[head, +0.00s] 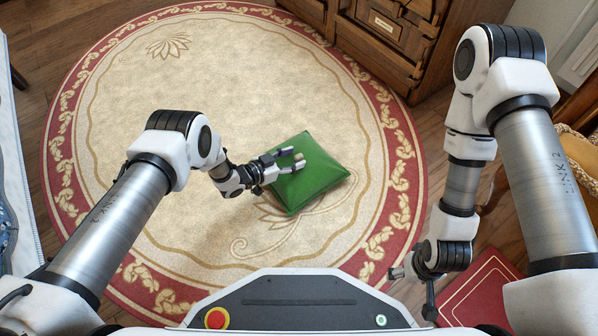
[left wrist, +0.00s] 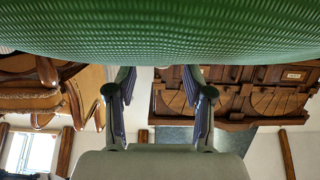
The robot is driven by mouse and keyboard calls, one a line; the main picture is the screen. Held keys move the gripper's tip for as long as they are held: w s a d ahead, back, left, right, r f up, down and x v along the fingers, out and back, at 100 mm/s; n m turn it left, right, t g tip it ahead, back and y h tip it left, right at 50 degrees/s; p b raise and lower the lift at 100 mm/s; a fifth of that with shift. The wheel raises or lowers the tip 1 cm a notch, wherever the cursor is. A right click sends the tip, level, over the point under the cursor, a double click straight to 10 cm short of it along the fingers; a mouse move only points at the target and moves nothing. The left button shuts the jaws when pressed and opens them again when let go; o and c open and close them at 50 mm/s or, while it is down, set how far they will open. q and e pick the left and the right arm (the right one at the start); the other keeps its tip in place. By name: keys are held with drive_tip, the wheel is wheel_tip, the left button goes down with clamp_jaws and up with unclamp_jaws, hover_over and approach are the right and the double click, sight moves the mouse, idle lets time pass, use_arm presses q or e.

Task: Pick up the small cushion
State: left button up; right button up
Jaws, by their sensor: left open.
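The small green cushion (head: 318,178) lies on the round rug, turned at an angle in the head view. In the left wrist view the textured green cushion (left wrist: 160,30) fills the top of the picture. My left gripper (head: 297,158) is open at the cushion's upper left part, with its fingers over it in the head view. In the left wrist view its two fingers (left wrist: 160,85) stand wide apart and their tips reach the cushion's edge. I cannot tell whether they touch it. My right gripper (head: 398,272) is partly visible at the lower right, away from the cushion.
The round cream rug (head: 130,95) with a red border is clear around the cushion. A wooden cabinet (head: 385,35) stands at the top. A chair (head: 572,150) is at the right edge, and a red flat item (head: 480,290) lies at the lower right.

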use_arm(q)
drive_tip(key=shift+w+d+f+b, duration=0.4)
drive_tip(key=shift+w+d+f, duration=0.1)
drive_tip(key=shift+d+f, duration=0.25)
drive_tip(key=shift+w+d, duration=0.25)
drive_tip(key=shift+d, duration=0.05)
drive_tip(key=shift+r, duration=0.2)
clamp_jaws()
drive_tip(key=shift+r, duration=0.15)
